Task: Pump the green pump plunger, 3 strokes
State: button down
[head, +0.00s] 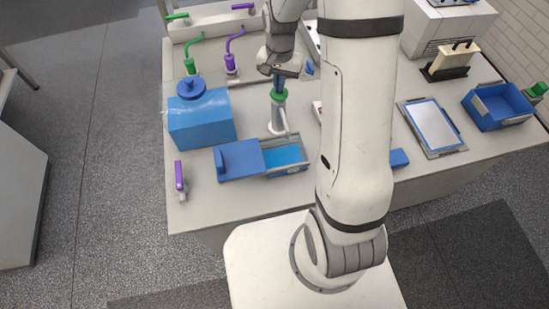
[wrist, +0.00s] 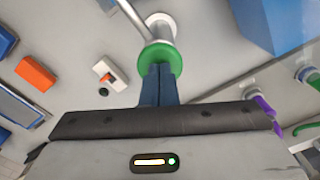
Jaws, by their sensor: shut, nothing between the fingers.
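The green pump plunger (head: 279,96) tops a pale upright pump (head: 277,121) on the table, right of the blue tank. In the wrist view the green plunger (wrist: 160,58) is a disc at the upper middle, with the pale pump body beyond it. My gripper (head: 278,80) is directly above the plunger. In the wrist view its shut blue fingers (wrist: 158,82) overlap the near edge of the disc. I cannot tell whether they touch it. Nothing shows between the fingers.
A blue tank (head: 203,120) stands left of the pump. A box with a blue sliding lid (head: 238,160) lies in front. Purple (head: 231,62) and green (head: 190,66) taps stand behind. A blue bin (head: 497,107) and a framed panel (head: 432,128) are at right.

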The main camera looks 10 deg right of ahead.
jog(key=shift+r+p, duration=1.4)
jog(key=shift+r, duration=0.75)
jog(key=shift+f, duration=0.2)
jog(key=shift+f+b, duration=1.7)
jog(key=shift+f, duration=0.3)
jog(key=shift+r, duration=0.1)
jog(key=shift+r+p, duration=1.45)
jog(key=shift+r, duration=0.65)
jog(key=shift+f, duration=0.2)
